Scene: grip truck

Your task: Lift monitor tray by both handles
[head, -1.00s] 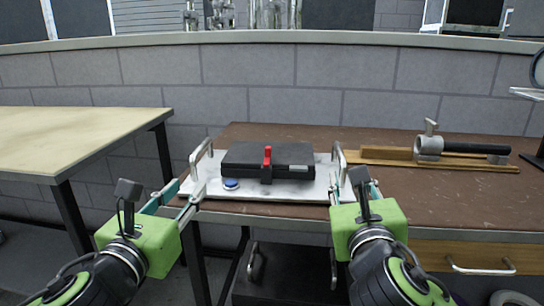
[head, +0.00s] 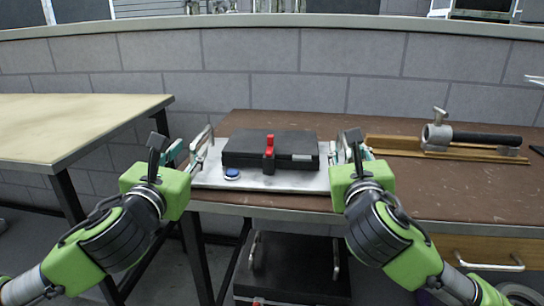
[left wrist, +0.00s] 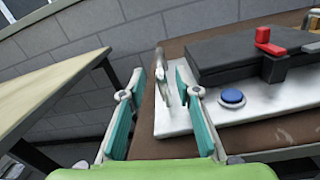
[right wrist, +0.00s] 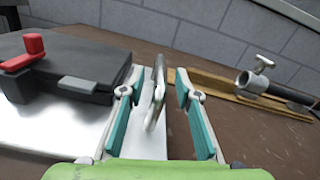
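The monitor tray (head: 290,182) is a pale metal plate on the brown table, with a black box (head: 255,148), a red lever (head: 269,152) and a blue button (head: 232,173) on it. It has an upright metal handle at each end. My left gripper (head: 187,155) is open at the left handle (left wrist: 163,75); the left wrist view shows that handle between the spread teal fingers (left wrist: 155,100). My right gripper (head: 350,155) is open at the right handle (right wrist: 156,92), which stands between its fingers (right wrist: 154,100) in the right wrist view. Finger contact is not visible.
A wooden base with a metal clamp and dark cylinder (head: 485,138) lies to the right on the brown table (head: 430,190). A pale-topped table (head: 70,125) stands at left, with a gap between. A grey block wall (head: 290,75) is behind.

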